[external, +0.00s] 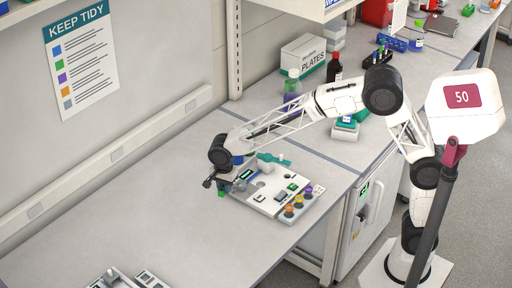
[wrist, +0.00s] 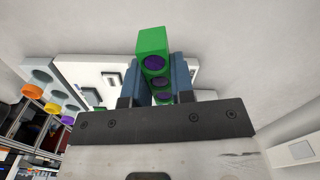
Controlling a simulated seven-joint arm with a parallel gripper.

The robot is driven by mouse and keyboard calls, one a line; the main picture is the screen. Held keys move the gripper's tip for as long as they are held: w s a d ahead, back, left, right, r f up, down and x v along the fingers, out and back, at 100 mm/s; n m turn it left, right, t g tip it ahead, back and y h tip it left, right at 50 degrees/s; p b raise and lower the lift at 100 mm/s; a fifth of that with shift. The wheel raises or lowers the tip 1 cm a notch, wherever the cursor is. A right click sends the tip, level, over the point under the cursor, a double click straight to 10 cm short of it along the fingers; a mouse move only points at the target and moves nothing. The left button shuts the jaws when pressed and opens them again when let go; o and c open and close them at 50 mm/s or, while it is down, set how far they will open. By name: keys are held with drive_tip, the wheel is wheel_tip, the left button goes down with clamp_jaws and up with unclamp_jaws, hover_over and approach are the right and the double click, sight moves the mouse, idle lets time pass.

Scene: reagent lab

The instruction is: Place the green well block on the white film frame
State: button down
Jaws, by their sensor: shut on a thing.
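The green well block (wrist: 151,42) has dark purple round wells and stands between the two blue fingers of my gripper (wrist: 160,78) in the wrist view. My gripper is shut on it. In the external view my gripper (external: 217,183) is at the left edge of a white board, and a bit of the green block (external: 221,193) shows below it. The white board (external: 262,204) carries small dark-framed and green parts; it also shows behind the fingers in the wrist view (wrist: 72,70). I cannot tell which white piece is the film frame.
Orange, yellow and purple round pots (external: 299,201) line the board's right end. A teal tool (external: 274,159) lies at its back. A purple-filled bottle (external: 292,88) and a plates box (external: 303,57) stand farther back. The bench left of the board is clear; white trays (external: 112,279) sit at the front.

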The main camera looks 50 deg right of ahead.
wheel_tip(320, 180, up, 7)
drive_tip(key=shift+r, duration=0.1)
drive_tip(key=w+d+m, duration=0.1)
drive_tip(key=w+d, duration=1.2)
drive_tip(key=d, duration=0.4)
drive_tip(key=w+d+m, duration=0.2)
drive_tip(key=w+d, duration=1.1)
drive_tip(key=d, duration=0.4)
drive_tip(key=f, duration=0.2)
drive_tip(key=d+f, duration=0.1)
drive_tip(key=f, duration=0.2)
drive_tip(key=shift+w, duration=0.2)
drive_tip(key=shift+f, duration=0.1)
drive_tip(key=shift+f, duration=2.45)
